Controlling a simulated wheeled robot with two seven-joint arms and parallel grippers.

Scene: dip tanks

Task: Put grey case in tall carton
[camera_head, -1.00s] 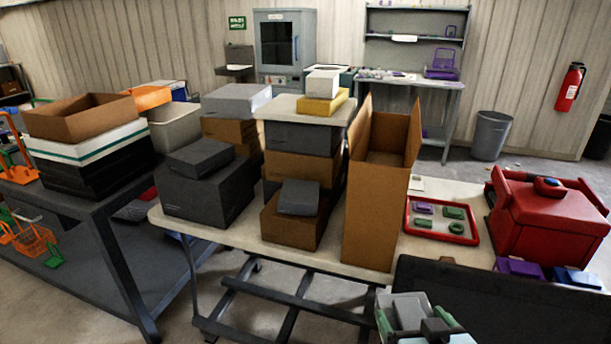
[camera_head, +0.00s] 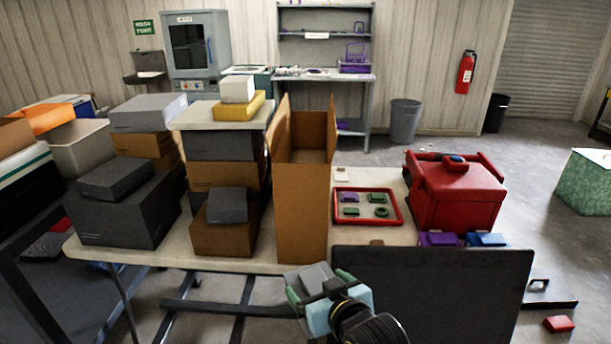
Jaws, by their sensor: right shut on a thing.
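The tall carton (camera_head: 301,212) is brown cardboard and stands upright on the cream table, with its top open and its flaps up. My right gripper (camera_head: 319,286) is at the bottom middle, in front of and below the carton. Its green-tipped fingers are shut on a small grey case (camera_head: 306,277), which is held apart from the carton's open top. The gripper partly hides the case. My left gripper is not in view.
Stacked grey and brown boxes (camera_head: 128,219) stand left of the carton. A red tray (camera_head: 398,212) with small parts and a red toolbox (camera_head: 455,202) stand right of it. A dark panel (camera_head: 432,298) rises in front, right of my gripper.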

